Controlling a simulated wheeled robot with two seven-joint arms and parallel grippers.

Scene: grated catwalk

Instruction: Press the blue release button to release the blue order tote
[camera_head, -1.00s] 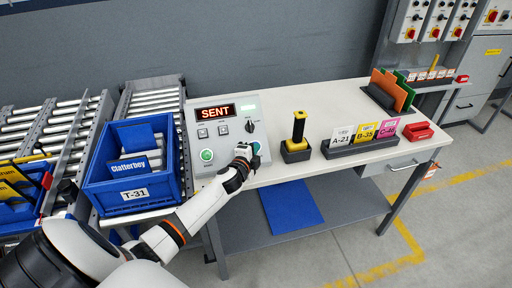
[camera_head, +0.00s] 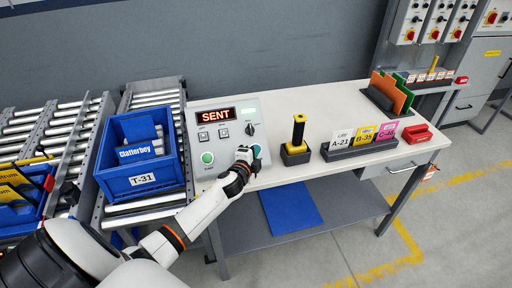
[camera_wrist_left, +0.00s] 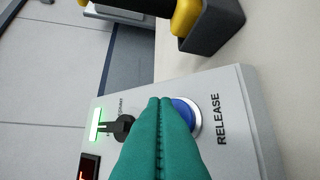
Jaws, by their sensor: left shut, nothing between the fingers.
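The blue release button (camera_wrist_left: 192,114) shows in the left wrist view beside the word RELEASE, on the grey control panel (camera_wrist_left: 232,150). My left gripper (camera_wrist_left: 160,102) is shut and empty. Its green fingertips overlap the button's edge; I cannot tell whether they touch it. In the head view my left gripper (camera_head: 247,156) is at the panel's right side and mostly hides the button. The blue order tote (camera_head: 142,182), labelled T-31, sits upright on the roller conveyor left of the panel. My right gripper is not in view.
The panel display (camera_head: 215,114) reads SENT. A green button (camera_head: 207,158) and a black rotary switch (camera_head: 250,128) are on the panel. A yellow-handled tool in a black holder (camera_head: 296,154) and a card rack (camera_head: 360,148) stand to the right on the table.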

